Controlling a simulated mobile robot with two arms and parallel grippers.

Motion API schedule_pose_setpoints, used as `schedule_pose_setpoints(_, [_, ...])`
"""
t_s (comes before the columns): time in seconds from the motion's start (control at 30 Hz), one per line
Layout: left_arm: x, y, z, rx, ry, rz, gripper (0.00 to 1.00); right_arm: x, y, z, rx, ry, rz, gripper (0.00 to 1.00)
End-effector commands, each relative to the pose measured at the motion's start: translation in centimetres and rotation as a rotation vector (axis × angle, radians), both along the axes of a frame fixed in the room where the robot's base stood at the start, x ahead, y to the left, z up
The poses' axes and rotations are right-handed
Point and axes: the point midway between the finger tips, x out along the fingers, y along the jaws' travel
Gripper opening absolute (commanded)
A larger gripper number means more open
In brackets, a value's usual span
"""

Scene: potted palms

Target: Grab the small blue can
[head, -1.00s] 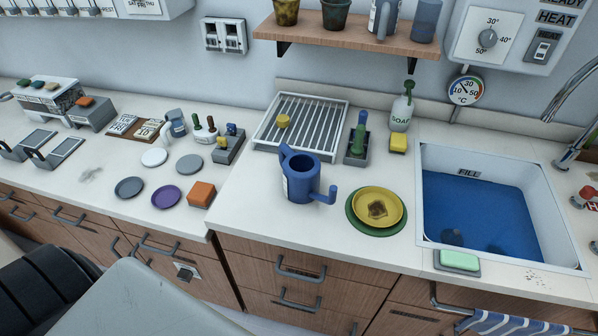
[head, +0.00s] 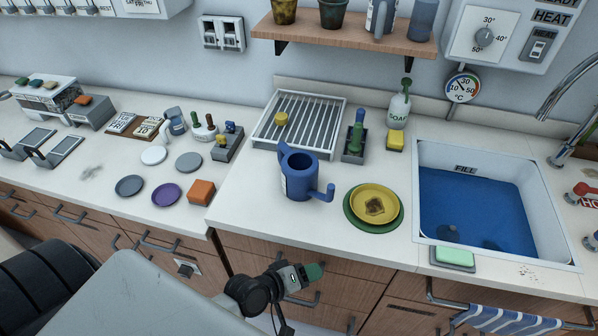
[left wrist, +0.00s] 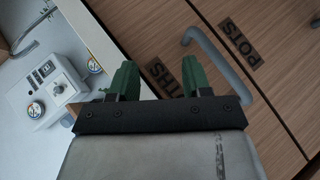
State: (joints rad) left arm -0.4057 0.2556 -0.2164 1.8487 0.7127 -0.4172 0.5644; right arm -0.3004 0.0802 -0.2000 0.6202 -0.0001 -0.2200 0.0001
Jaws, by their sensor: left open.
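The small blue can (head: 298,177) stands upright on the white counter, left of a yellow plate. Its spout and handle show, and its top is open. My left gripper (head: 312,272) is in front of the counter, below and apart from the can, by the wooden drawers. In the left wrist view its two green fingers (left wrist: 158,75) are spread with nothing between them. The can is not seen in that view. My right gripper is not in view.
A yellow plate on a green one (head: 374,205) sits right of the can, before the sink (head: 420,200). A drying rack (head: 262,135) and brush holder (head: 354,150) stand behind it. An orange block (head: 201,192) lies left. The counter's front edge lies between gripper and can.

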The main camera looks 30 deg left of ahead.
Motion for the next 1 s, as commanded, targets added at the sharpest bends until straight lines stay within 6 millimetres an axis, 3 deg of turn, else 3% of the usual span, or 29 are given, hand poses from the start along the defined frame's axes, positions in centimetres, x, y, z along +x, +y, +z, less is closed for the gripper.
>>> schedule_pose_setpoints(0.03, [0.5,-0.6,3.0,-0.083,-0.031,0.011,0.48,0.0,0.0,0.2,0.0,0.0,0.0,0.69])
schedule_pose_setpoints(0.1, [1.1,-1.2,7.0,-0.242,-0.065,0.046,0.48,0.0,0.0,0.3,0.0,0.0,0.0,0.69])
schedule_pose_setpoints(0.2, [2.1,-1.1,10.4,-0.478,-0.084,0.133,0.48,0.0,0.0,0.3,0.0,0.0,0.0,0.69])
schedule_pose_setpoints(0.3, [3.3,0.2,11.9,-0.694,-0.087,0.248,0.48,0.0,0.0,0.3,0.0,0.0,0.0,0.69])
schedule_pose_setpoints(0.6, [5.6,4.6,12.1,-1.084,-0.084,0.531,0.48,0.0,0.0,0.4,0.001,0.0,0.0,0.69])
schedule_pose_setpoints(1.0, [10.7,4.1,12.1,-1.11,-0.086,0.553,0.48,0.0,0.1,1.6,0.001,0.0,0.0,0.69])
